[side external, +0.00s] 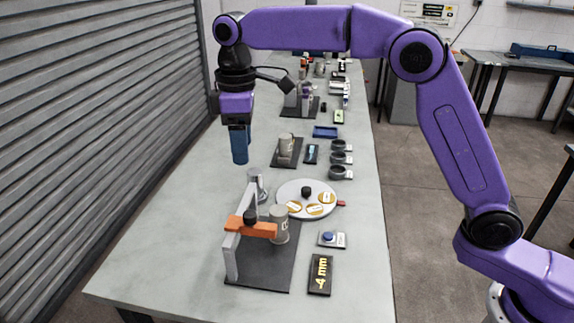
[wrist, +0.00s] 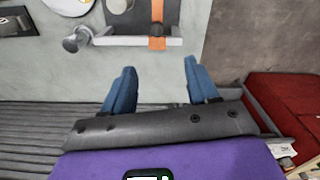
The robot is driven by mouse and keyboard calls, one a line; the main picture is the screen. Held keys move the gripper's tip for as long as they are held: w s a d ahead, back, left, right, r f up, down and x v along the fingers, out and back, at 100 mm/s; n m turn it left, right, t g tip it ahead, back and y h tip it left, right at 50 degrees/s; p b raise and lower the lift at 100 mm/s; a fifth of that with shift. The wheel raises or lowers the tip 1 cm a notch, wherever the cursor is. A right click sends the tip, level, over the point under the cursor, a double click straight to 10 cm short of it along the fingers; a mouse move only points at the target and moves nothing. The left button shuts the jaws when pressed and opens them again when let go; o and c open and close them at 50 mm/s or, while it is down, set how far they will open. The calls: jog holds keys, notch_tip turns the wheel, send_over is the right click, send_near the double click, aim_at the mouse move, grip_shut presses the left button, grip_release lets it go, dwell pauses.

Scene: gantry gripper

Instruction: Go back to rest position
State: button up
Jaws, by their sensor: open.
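My gripper (side external: 239,145) hangs from the purple arm above the left side of the long grey table (side external: 165,225), its blue fingers pointing down. In the wrist view my gripper (wrist: 160,85) shows its two blue fingers spread apart with nothing between them. The fingers are apart from everything on the table. A small gantry with an orange crossbar (side external: 250,227) stands on a black base plate (side external: 262,268) below and nearer the camera. A grey cylinder (side external: 279,224) stands beside the crossbar. The orange bar also shows in the wrist view (wrist: 157,20).
A silver post (side external: 256,183) stands behind the gantry. More fixtures line the table behind. A ribbed shutter (side external: 85,130) stands close at left.

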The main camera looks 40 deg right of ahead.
jog(key=s+d+f, duration=0.3)
jog(key=s+d, duration=0.4)
jog(key=s, duration=0.4)
jog(key=s+d+f+n, duration=0.1)
jog(key=s+d+f, duration=0.2)
jog(key=s+d, duration=0.4)
jog(key=s+d+f, duration=0.3)
jog(key=s+d, duration=0.4)
jog(key=s, duration=0.9)
jog(key=shift+d+f, duration=0.3)
jog(key=shift+d, duration=0.05)
